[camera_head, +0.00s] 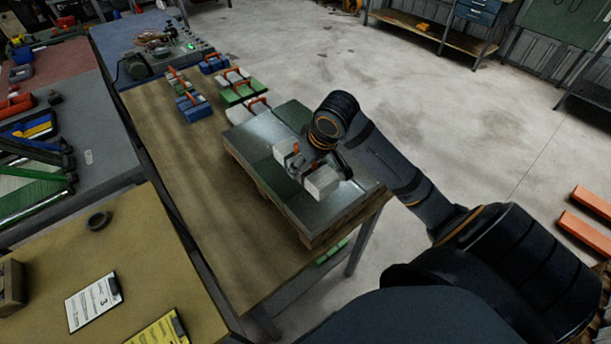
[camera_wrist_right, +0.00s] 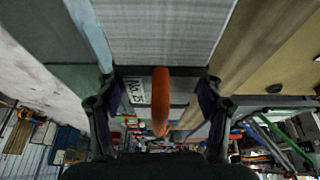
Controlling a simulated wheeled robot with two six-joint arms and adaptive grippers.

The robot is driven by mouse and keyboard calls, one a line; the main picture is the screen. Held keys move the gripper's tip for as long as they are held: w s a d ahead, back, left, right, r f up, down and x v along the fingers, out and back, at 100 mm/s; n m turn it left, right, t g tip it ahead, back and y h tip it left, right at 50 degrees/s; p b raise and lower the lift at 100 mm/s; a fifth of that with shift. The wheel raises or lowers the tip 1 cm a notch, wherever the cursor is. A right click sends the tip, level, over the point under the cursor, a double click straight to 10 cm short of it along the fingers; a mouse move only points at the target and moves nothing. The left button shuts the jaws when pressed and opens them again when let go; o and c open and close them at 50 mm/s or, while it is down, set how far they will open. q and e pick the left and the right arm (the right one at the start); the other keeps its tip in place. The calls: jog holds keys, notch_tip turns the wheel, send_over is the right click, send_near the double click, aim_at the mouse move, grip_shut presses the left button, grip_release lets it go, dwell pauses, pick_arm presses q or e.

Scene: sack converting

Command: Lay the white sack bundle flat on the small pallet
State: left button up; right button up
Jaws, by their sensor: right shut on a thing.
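The white sack bundle (camera_head: 322,182) has an orange strap or handle and is over the top of the small pallet (camera_head: 258,182). The gripper and arm hide part of the bundle. I cannot tell whether its underside touches the pallet's sheet-like top. My left gripper is not in view.
The pallet sits at the right end of a long brown table (camera_head: 215,240). Several blue, green and white bundles with orange handles, such as a blue one (camera_head: 193,108), stand behind it. A control box (camera_head: 165,57) is at the far end. A clipboard (camera_head: 93,301) lies at the lower left.

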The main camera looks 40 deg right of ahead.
jog(key=shift+s+a+f, duration=0.2)
jog(key=shift+a+f, duration=0.05)
jog(key=shift+f, duration=0.15)
jog(key=shift+a+f, duration=0.1)
jog(key=shift+f, duration=0.15)
jog(key=f, duration=0.3)
jog(key=shift+s+f, duration=0.1)
jog(key=shift+s, duration=0.1)
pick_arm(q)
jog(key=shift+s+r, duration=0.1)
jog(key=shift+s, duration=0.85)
pick_arm(e)
jog(key=o, duration=1.2)
jog(key=shift+f, duration=0.1)
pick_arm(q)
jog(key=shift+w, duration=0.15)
pick_arm(e)
jog(key=shift+o, duration=0.2)
